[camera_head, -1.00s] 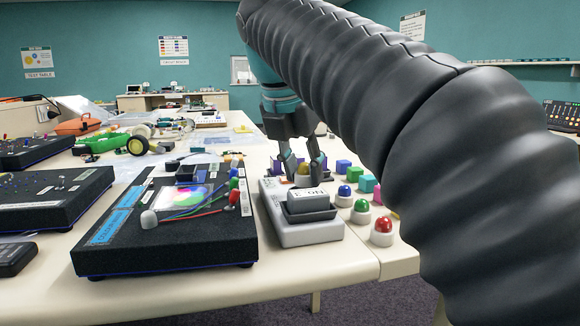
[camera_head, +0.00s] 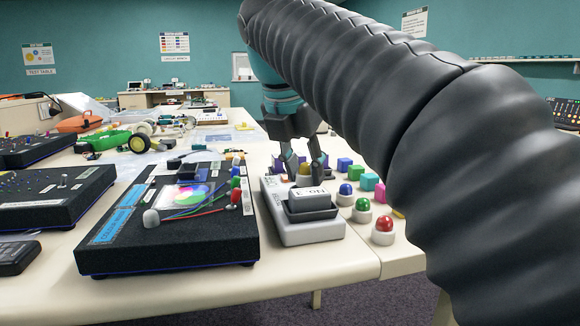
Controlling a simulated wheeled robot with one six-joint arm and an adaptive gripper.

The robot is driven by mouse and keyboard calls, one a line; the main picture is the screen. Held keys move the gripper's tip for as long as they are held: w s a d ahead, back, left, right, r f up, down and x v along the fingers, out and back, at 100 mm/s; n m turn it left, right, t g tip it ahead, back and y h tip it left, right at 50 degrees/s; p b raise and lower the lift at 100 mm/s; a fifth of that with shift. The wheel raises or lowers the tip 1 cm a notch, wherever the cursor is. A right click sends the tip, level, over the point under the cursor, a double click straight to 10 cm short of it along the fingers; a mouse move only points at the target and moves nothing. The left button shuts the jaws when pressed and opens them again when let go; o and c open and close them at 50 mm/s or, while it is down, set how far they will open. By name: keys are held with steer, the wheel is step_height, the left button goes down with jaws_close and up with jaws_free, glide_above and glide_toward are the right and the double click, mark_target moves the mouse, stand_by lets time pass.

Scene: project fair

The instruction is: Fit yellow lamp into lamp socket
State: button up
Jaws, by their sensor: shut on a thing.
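My gripper (camera_head: 305,171) is at the far end of the grey switch box, pointing down. Its two fingers are shut on the yellow lamp (camera_head: 304,168), of which only a small yellow patch shows between the fingertips. The lamp's lower part is hidden behind the switch box, so I cannot tell whether it touches the table. I cannot clearly identify the lamp socket. A black board (camera_head: 110,262) at left carries blue, green and red lamp-like parts along its right edge and a pale dome (camera_head: 151,218) near its front.
The grey switch box (camera_head: 312,232) with a rocker stands in front of my gripper. Blue (camera_head: 345,189), green (camera_head: 362,204) and red (camera_head: 383,224) lamps in white bases stand to its right. My arm covers the right side.

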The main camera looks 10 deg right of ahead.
steer(key=shift+f+b, duration=0.3)
steer(key=shift+f, duration=0.25)
stand_by(0.4)
steer(key=o, duration=1.4)
step_height(320, 180, up, 3)
steer(key=p, duration=0.3)
steer(key=shift+f, duration=0.2)
steer(key=shift+r, duration=2.2)
steer(key=shift+s, duration=0.1)
